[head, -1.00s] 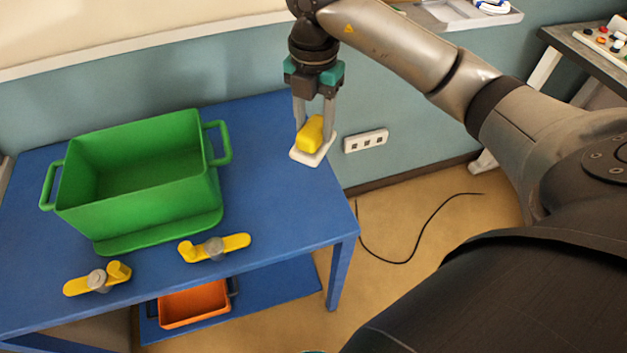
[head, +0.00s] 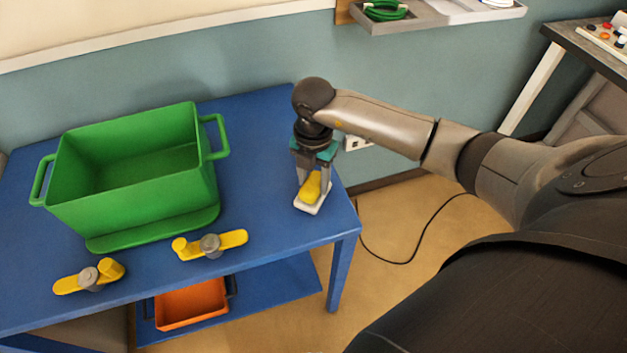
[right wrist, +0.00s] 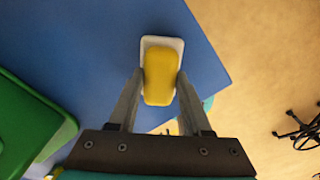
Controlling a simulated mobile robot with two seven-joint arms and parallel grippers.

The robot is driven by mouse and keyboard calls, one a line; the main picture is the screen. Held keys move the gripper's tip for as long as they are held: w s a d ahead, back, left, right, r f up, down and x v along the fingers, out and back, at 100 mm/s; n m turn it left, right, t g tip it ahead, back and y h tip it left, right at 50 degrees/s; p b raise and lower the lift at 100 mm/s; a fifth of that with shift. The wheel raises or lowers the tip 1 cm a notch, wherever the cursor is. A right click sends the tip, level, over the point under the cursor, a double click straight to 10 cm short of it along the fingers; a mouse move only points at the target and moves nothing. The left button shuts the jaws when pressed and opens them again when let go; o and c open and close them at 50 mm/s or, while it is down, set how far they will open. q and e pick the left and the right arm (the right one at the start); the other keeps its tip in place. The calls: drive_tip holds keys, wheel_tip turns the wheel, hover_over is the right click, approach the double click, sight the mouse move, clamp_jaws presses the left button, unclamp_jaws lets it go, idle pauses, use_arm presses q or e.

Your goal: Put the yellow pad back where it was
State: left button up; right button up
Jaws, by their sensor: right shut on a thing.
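The yellow pad (head: 311,187) has a white base (head: 312,204) under it. My right gripper (head: 310,178) points down with its fingers on the pad's two sides, over the right part of the blue table (head: 265,205). In the right wrist view the pad (right wrist: 160,75) sits between the fingertips, with its white rim around the far end. I cannot tell whether the base touches the table. My left gripper is not in view.
A green bin (head: 135,206) with two handles stands on the left of the table. Two yellow-and-grey clamps (head: 228,240) (head: 75,283) lie near the front edge. An orange tray (head: 190,305) is on the lower shelf. The tabletop between bin and pad is clear.

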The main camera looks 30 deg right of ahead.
sight(313, 181)
drive_tip(key=o, duration=1.2)
drive_tip(key=shift+f, duration=0.15)
wheel_tip(313, 181, up, 12)
drive_tip(key=p, duration=0.2)
